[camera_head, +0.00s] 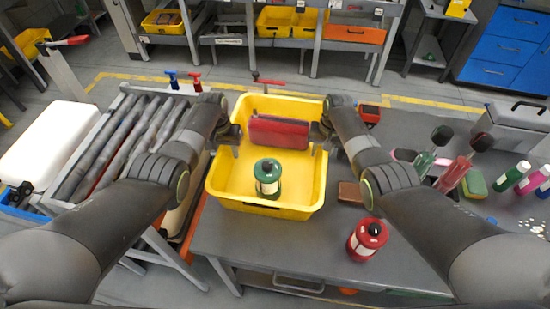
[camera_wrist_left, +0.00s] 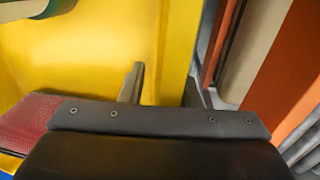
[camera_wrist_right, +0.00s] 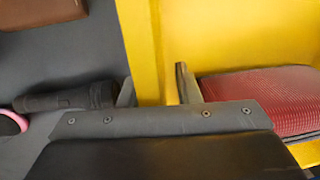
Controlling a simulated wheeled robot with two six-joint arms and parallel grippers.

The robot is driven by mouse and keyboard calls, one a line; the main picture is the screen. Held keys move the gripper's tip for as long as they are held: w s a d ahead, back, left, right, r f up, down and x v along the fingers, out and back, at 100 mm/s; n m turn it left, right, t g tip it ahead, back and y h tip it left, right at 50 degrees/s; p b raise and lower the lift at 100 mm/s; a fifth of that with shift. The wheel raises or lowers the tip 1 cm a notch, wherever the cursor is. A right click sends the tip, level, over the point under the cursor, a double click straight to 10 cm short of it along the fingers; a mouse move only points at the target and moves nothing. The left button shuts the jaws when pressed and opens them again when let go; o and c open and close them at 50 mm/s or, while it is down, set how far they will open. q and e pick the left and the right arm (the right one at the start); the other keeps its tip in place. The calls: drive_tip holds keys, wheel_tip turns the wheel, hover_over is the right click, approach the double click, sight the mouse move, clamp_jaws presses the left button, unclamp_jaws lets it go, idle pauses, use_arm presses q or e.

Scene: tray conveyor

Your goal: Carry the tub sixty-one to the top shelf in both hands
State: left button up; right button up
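The yellow tub (camera_head: 222,187) is in the middle of the head view, at the left end of the grey table. No number shows on it. A red textured block (camera_head: 278,132) and a green canister with a black top (camera_head: 267,178) are inside. My left gripper (camera_head: 235,143) is at its left wall and my right gripper (camera_head: 321,140) at its right wall. In the wrist views, the yellow wall fills the narrow gap between the fingers of the left gripper (camera_wrist_left: 162,88) and right gripper (camera_wrist_right: 155,88). Whether its base touches the table is hidden.
A roller conveyor (camera_head: 115,140) runs on the left. The table (camera_head: 290,245) holds a red canister (camera_head: 367,240), a brown block (camera_head: 350,192), bottles (camera_head: 514,176) and a grey case (camera_head: 508,125). Shelving with yellow bins (camera_head: 275,20) stands across the aisle.

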use_arm(q)
drive_tip(key=shift+f, duration=0.2)
use_arm(e)
drive_tip(key=shift+f, duration=0.2)
use_arm(q)
drive_tip(key=shift+d, duration=0.1)
clamp_jaws()
use_arm(e)
drive_tip(key=shift+a, duration=0.1)
clamp_jaws()
use_arm(q)
drive_tip(key=shift+d, duration=0.1)
use_arm(e)
drive_tip(key=shift+a, duration=0.1)
